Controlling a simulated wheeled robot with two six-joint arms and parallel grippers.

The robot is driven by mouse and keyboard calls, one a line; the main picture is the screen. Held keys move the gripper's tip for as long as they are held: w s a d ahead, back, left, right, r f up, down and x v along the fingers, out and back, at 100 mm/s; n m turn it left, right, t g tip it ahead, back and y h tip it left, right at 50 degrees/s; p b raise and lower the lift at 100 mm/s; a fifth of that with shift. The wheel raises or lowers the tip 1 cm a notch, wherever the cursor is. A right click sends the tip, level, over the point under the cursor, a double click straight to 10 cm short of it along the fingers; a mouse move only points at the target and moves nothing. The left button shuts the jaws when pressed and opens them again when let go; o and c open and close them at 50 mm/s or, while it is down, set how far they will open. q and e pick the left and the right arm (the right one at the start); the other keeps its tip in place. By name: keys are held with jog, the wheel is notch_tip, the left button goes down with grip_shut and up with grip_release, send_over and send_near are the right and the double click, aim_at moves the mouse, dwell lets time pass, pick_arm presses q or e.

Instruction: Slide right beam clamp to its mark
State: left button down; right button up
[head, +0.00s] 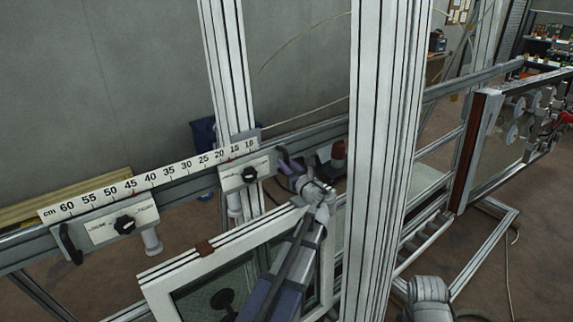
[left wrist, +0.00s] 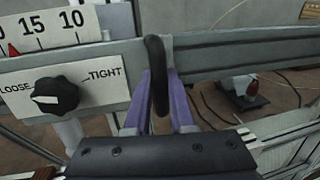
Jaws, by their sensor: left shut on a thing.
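The right beam clamp (head: 236,178) is a white plate with a black knob (left wrist: 55,95) on the grey beam, below the low end of the centimetre scale (head: 150,178). In the left wrist view the knob's white pointer is toward LOOSE. A red mark (left wrist: 12,50) shows on the scale left of 15, to the left of the knob. My left gripper (head: 289,162) has its purple fingers shut on the clamp's black handle (left wrist: 157,75). The left clamp (head: 103,228) sits near 45 to 50, with its own black handle (head: 70,243). My right gripper is out of view.
A white upright post (head: 385,130) stands close right of my left arm. Another post (head: 228,75) rises behind the right clamp. A white window frame (head: 178,268) stands below the beam. A red-topped device (head: 338,155) is behind the handle. The beam between the clamps looks clear.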

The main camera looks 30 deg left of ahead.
pick_arm(q)
jog(key=shift+s+a, duration=0.2)
jog(key=shift+s, duration=0.35)
jog(key=shift+s+a, duration=0.15)
jog(key=shift+s, duration=0.35)
jog(key=shift+s+a, duration=0.1)
jog(key=shift+a, duration=0.05)
jog(key=c, duration=0.9)
grip_release()
jog(key=shift+w, duration=0.2)
jog(key=shift+c, duration=0.2)
jog(key=shift+o, duration=0.9)
jog(key=shift+s, duration=0.1)
jog(key=v, duration=0.8)
